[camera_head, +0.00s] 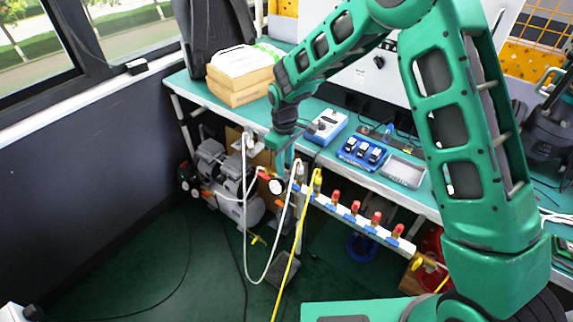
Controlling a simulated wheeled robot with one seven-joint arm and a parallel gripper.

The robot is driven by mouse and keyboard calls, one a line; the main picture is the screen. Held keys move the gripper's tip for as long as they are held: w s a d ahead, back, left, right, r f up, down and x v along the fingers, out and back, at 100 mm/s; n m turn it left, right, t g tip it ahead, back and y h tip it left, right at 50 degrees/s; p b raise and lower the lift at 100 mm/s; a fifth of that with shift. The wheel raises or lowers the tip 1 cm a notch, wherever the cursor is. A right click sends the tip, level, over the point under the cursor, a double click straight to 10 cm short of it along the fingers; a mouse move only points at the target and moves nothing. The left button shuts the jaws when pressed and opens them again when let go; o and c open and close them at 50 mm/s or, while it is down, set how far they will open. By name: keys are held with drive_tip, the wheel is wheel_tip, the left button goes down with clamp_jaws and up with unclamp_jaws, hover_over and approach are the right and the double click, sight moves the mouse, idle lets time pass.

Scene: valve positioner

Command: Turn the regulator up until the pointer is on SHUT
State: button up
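My gripper (285,143) hangs at the end of my green arm, over the front edge of the bench left of the picture's middle. I cannot tell which part is the regulator, nor whether my gripper touches any of these parts. No pointer or SHUT mark is readable.
The manifold (346,216) with several red-topped valves runs along the bench front. White (283,235) and yellow (295,250) hoses hang to the floor. A grey compressor (222,178) stands below left. The bench (205,92) carries boxes (241,72), a blue-and-white device (327,127) and trays. Floor at left is mostly clear.

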clamp_jaws()
drive_tip(key=shift+d, duration=0.25)
drive_tip(key=shift+a, duration=0.15)
drive_tip(key=shift+m, duration=0.4)
drive_tip(key=m, duration=0.5)
drive_tip(key=shift+a+m, duration=0.25)
drive_tip(key=shift+m, duration=0.05)
drive_tip(key=m, duration=0.5)
drive_tip(key=shift+a, duration=0.1)
drive_tip(key=shift+m, duration=0.3)
